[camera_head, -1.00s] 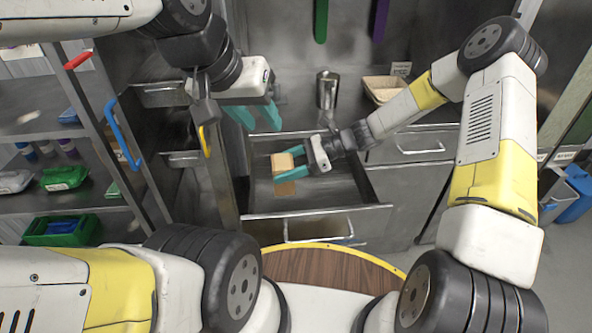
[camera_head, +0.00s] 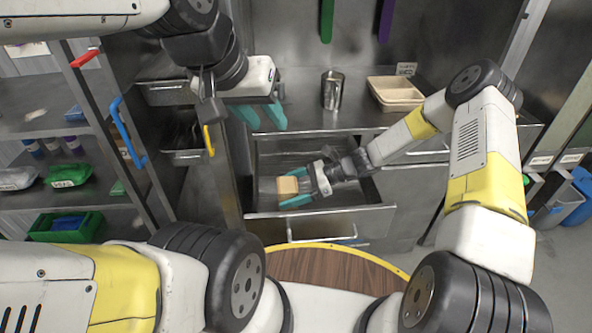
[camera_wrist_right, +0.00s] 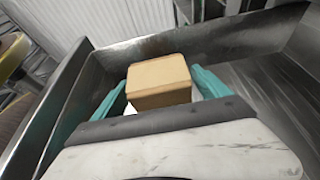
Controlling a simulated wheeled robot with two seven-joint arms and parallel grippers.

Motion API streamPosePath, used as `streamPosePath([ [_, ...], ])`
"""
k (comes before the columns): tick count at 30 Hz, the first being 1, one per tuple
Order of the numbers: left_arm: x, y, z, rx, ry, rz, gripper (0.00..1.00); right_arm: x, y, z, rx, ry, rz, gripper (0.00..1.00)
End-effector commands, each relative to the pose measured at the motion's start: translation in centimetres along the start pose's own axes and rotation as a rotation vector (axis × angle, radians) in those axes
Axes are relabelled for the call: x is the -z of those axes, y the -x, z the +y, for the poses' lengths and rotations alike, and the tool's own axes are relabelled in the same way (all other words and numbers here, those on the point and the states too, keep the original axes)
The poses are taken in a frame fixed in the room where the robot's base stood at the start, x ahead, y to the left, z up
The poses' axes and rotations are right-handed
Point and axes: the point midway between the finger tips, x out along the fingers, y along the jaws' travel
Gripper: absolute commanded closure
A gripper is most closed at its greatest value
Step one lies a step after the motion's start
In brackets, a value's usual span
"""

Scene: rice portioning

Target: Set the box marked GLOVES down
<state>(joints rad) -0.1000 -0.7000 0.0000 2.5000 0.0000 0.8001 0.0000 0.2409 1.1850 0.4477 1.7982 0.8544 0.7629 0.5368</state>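The tan box (camera_head: 288,186) is inside the open drawer (camera_head: 317,221), near its front left. It also shows in the right wrist view (camera_wrist_right: 159,81). No GLOVES marking is readable on it. My right gripper (camera_head: 293,187) has its teal fingers on two opposite sides of the box, and they look closed against it. Whether the box touches the drawer floor is hidden. My left gripper (camera_head: 262,117) hangs higher, left of the drawer at counter level, with its teal fingers apart and nothing between them.
A metal canister (camera_head: 332,90) and stacked tan trays (camera_head: 396,92) stand on the counter behind. Shelves at the left hold a green bin (camera_head: 66,227) and bagged items. The drawer walls surround my right gripper; the drawer floor behind it looks free.

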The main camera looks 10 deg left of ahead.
Motion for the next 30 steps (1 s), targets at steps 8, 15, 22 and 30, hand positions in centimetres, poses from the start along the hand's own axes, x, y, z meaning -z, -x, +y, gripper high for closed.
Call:
streamPosePath([
  [8, 0.0, 0.0, 0.0, 0.000, 0.000, 0.000, 0.64, -0.1, 0.0, 0.0, 0.000, 0.000, -0.002, 0.13],
  [15, 0.0, 0.0, 0.0, 0.000, 0.000, 0.000, 0.64, -0.1, 2.4, -0.1, 0.004, 0.001, -0.001, 0.13],
  [22, 0.0, 0.0, 0.0, 0.000, 0.000, 0.000, 0.64, -0.1, 7.4, -0.1, 0.004, 0.001, 0.000, 0.13],
  [30, 0.0, 0.0, 0.0, 0.000, 0.000, 0.000, 0.64, -0.1, 11.4, -0.1, 0.001, 0.001, -0.001, 0.13],
])
